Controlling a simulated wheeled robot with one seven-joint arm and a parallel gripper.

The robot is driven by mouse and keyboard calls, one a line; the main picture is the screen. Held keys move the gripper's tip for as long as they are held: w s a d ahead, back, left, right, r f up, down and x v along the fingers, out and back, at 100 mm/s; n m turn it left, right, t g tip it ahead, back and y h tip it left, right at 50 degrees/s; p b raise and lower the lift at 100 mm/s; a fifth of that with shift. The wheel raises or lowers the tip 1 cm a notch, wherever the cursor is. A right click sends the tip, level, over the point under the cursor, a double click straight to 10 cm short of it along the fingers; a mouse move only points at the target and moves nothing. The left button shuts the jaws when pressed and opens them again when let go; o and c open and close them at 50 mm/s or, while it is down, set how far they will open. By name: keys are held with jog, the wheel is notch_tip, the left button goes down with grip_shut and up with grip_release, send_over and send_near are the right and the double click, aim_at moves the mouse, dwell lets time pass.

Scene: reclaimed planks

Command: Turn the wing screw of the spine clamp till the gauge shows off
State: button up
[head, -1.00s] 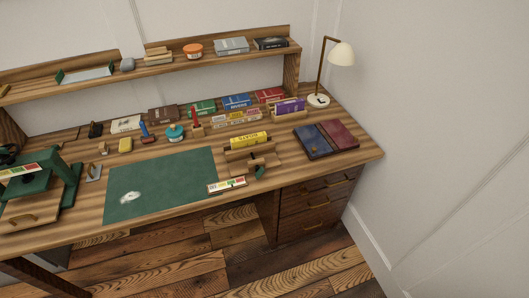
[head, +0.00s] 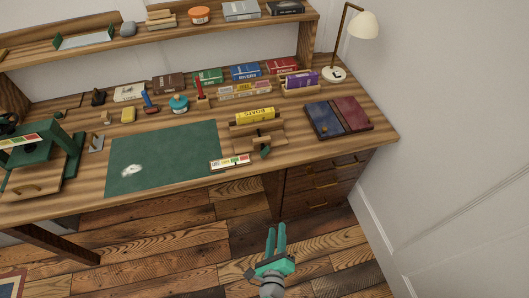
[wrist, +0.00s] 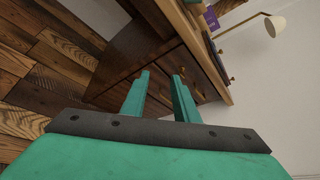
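The spine clamp (head: 268,139) is a wooden piece near the front edge of the desk, with a yellow book (head: 254,117) lying spine-up in it. A small dark green wing screw (head: 264,152) sits at its front. The gauge (head: 230,162) is a white strip with coloured zones at the desk edge, left of the screw; its pointer is too small to read surely. My gripper (head: 277,228) is open and empty, in front of and below the desk edge, apart from the clamp. In the wrist view my gripper (wrist: 161,75) shows two teal fingers apart; the clamp is not visible there.
A green mat (head: 163,160) lies left of the clamp, and a blue and red book (head: 338,120) lies right of it. A green press (head: 40,150) with its own gauge stands far left. Drawers (head: 320,182) are under the desk's right side. The floor in front is clear.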

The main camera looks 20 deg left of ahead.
jog(key=w+a+r+m+y, duration=0.3)
jog(key=w+a+m+y, duration=0.15)
jog(key=w+m, duration=0.5)
jog(key=m+y, duration=0.2)
jog(key=m, duration=0.1)
send_near(265, 155)
jog(key=f, duration=0.1)
jog(key=shift+t, duration=0.4)
jog(key=x, duration=1.1)
jog(key=shift+w+a, duration=0.1)
jog(key=shift+a, duration=0.1)
grip_shut()
